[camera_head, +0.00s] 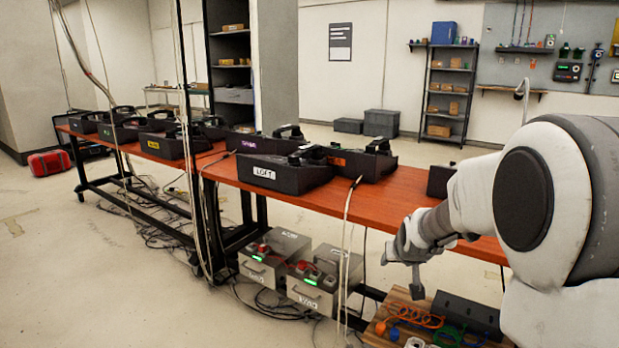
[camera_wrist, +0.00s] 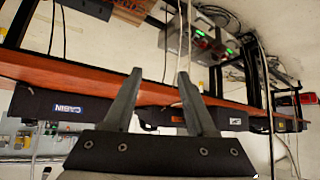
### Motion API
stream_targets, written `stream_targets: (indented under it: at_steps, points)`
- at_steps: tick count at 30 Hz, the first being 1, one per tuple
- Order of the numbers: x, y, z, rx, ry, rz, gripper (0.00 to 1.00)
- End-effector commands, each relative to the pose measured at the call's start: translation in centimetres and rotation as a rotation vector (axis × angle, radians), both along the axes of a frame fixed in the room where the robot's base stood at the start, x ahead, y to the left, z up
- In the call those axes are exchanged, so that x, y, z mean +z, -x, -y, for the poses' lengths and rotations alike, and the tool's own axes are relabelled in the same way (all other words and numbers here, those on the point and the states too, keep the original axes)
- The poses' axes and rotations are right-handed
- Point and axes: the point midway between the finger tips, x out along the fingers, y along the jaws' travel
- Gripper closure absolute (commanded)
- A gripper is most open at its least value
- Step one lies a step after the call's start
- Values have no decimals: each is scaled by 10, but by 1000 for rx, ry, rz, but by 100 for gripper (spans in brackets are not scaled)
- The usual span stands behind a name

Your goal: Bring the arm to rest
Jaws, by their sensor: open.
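My gripper (camera_head: 408,262) hangs in front of the long red-brown table (camera_head: 330,195) at the right of the head view, below the level of the tabletop. In the wrist view my gripper (camera_wrist: 160,75) shows two dark fingers spread apart with nothing between them. My white arm fills the right edge of the head view and hides part of the table. The wrist view looks inverted, with the table edge (camera_wrist: 60,75) and a dark phone labelled CABIN (camera_wrist: 45,105) beyond the fingers.
Dark phones, one labelled LOFT (camera_head: 285,173), stand along the table. Two grey boxes with green lights, one here (camera_head: 275,255), sit below it. Near my gripper is a low wooden crate (camera_head: 400,305) with coloured cords. Thin cables hang down the table front.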

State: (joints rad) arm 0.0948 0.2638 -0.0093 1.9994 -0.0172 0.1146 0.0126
Motion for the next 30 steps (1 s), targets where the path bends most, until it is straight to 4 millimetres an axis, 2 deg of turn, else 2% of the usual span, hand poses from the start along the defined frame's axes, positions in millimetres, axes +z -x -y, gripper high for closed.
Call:
stream_targets:
  at_steps: [1, 6, 15, 24, 30]
  points:
    - [16, 16, -5, 6, -1, -6, 44]
    - [49, 71, -19, 23, -7, -54, 44]
    - [83, 177, -40, 53, -15, -139, 44]
    - [86, 280, -54, 83, -19, -220, 44]
    - [77, 334, -59, 101, -20, -264, 44]
